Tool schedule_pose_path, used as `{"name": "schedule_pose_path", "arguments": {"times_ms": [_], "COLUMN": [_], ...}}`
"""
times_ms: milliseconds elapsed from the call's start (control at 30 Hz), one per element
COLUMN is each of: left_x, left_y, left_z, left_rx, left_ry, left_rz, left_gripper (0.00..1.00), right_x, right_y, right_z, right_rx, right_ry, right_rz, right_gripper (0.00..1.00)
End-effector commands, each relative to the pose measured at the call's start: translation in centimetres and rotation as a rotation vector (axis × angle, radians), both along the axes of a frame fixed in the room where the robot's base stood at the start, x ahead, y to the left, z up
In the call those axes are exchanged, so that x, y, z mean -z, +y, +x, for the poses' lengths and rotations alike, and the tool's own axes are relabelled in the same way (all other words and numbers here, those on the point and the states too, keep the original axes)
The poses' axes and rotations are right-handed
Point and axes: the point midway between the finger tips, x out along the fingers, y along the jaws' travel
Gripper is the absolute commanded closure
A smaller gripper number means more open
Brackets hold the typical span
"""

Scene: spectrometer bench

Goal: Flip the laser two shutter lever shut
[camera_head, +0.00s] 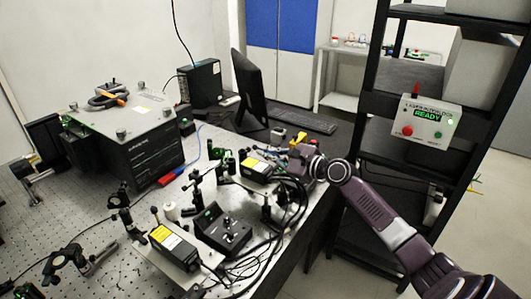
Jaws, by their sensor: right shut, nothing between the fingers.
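My right arm comes in from the lower right, and its gripper (301,153) is over the right edge of the bench, behind and right of the farther laser box. It is shut and empty; its fingertips are small and hard to make out. Two dark laser boxes with yellow labels stand on the bench: a farther one (255,168) and a nearer one (173,242). I cannot read which is laser two. Small upright parts stand by both boxes, but I cannot tell a shutter lever or its position. My left gripper is not in view.
A black control box (222,230), optic posts and loose black cables (290,205) crowd the bench around the lasers. A large dark instrument (125,140) stands at left, a monitor (250,90) behind. A black rack (375,105) with a READY sign box (427,115) stands right.

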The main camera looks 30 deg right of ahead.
Motion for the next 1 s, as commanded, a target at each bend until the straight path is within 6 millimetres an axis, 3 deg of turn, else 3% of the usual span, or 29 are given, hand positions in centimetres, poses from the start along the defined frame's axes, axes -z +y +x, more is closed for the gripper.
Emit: {"name": "schedule_pose_path", "arguments": {"times_ms": [567, 1000], "left_x": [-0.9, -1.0], "left_y": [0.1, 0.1], "left_z": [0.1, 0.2], "left_rx": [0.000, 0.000], "left_ry": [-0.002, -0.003], "left_rz": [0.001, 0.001], "left_gripper": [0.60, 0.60], "right_x": [-0.9, -2.4], "right_y": [0.4, 1.6], "right_z": [-0.1, -0.6], "right_rx": [-0.002, 0.000], "right_ry": [-0.059, -0.206], "right_rz": [-0.140, -0.495], "right_gripper": [1.00, 1.00]}}
